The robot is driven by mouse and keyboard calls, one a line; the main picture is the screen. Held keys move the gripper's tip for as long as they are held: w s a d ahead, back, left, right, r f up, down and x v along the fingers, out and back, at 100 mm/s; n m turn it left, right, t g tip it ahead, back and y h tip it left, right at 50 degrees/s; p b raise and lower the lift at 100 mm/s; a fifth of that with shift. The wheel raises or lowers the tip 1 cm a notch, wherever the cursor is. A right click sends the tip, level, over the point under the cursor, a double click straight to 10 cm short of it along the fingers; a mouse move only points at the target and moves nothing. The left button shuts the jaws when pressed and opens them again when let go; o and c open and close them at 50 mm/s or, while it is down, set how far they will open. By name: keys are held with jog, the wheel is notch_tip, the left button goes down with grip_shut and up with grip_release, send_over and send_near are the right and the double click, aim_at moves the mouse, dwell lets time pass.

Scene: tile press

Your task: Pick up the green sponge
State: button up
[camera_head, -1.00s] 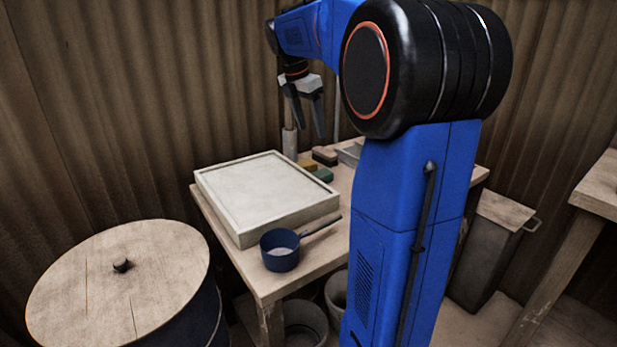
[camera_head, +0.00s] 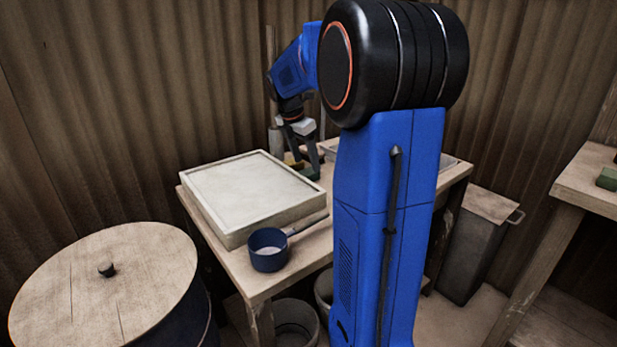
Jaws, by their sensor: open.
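A small green piece (camera_head: 309,174), which looks like the green sponge, lies on the wooden table behind the white tray and is partly hidden by my fingers. My gripper (camera_head: 303,165) points down with its fingers apart, low over this spot. I cannot tell whether the fingers stand on both sides of the green piece or touch it. A yellow piece (camera_head: 290,158) lies just behind, also partly covered.
A pale framed tray (camera_head: 255,190) and a dark blue pan (camera_head: 268,255) with a handle stand on the table (camera_head: 226,264). A round lidded drum (camera_head: 100,290) is at left. Another green block (camera_head: 607,180) lies on the right-hand bench (camera_head: 580,185). My blue arm hides the table's middle.

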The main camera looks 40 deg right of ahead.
aim_at(308, 171)
jog(key=x, duration=0.4)
jog(key=shift+w+a+f, duration=0.1)
jog(key=shift+a, duration=0.05)
jog(key=c, duration=1.1)
notch_tip(308, 171, up, 10)
jog(key=shift+r, duration=0.1)
